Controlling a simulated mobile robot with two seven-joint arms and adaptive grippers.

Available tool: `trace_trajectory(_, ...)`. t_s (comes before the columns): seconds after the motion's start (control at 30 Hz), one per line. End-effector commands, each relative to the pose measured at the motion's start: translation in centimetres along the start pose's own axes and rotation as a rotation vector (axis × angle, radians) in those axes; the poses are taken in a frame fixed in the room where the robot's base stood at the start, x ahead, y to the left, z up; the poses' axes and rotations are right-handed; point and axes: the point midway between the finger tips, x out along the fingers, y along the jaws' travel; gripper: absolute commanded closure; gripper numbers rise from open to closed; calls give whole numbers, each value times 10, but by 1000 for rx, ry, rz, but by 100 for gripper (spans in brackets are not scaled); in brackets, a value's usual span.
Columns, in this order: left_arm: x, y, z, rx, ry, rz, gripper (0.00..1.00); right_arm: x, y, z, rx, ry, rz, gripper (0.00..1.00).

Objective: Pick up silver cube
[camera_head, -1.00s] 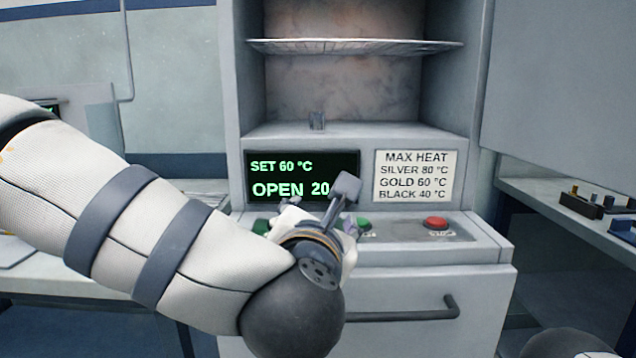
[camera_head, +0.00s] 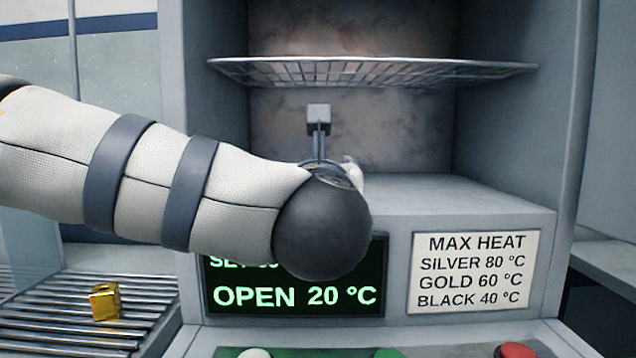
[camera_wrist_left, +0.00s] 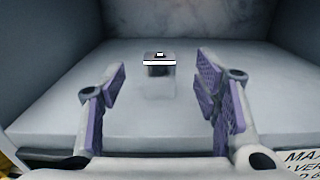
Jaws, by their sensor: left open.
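The silver cube (camera_wrist_left: 159,69) stands on the pale floor of the open oven chamber in the left wrist view. The cube appears farther in than the fingertips, with nothing between the fingers. In the head view my left wrist hides the cube and most of the gripper. My right gripper is not in view.
A wire shelf (camera_head: 370,72) spans the chamber above my left wrist. Chamber walls stand on both sides. Below are a display reading OPEN 20 °C (camera_head: 295,297), a heat label (camera_head: 474,270) and buttons, one red (camera_head: 514,350). A gold cube (camera_head: 104,301) sits on a slatted rack (camera_head: 60,341) at left.

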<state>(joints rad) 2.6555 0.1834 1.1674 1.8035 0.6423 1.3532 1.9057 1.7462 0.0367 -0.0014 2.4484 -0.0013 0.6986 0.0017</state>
Motion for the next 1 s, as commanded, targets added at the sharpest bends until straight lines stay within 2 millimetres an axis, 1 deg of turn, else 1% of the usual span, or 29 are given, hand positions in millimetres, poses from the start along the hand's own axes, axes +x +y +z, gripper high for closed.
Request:
trace_trajectory(0.03, 7, -1, 1, 0, -2, 0, 43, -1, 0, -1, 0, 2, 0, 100)
trace_trajectory(0.17, 23, 0, 0, 0, -1, 0, 43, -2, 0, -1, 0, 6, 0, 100)
trace_trajectory(0.3, 51, 1, -2, 1, -3, 0, 43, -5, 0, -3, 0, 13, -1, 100)
trace_trajectory(0.4, 64, 0, -3, 0, -3, -2, 43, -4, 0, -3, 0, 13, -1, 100)
trace_trajectory(0.5, 68, 0, -3, 2, -2, -3, 43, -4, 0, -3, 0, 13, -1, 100)
trace_trajectory(0.63, 68, 0, -3, 2, -2, -3, 43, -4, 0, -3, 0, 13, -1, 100)
trace_trajectory(0.67, 68, 0, -3, 1, -2, -3, 48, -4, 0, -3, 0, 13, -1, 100)
trace_trajectory(0.7, 68, 0, -3, 1, -2, -3, 57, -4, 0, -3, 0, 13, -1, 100)
trace_trajectory(0.77, 68, 0, -3, 1, -2, -3, 71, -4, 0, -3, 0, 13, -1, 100)
trace_trajectory(0.8, 68, 0, -3, 1, -2, -3, 80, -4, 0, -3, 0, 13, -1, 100)
trace_trajectory(0.9, 68, 0, -3, 1, -2, -3, 100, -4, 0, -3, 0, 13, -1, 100)
trace_trajectory(1.0, 68, 0, -2, 1, -5, -2, 100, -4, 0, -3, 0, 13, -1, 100)
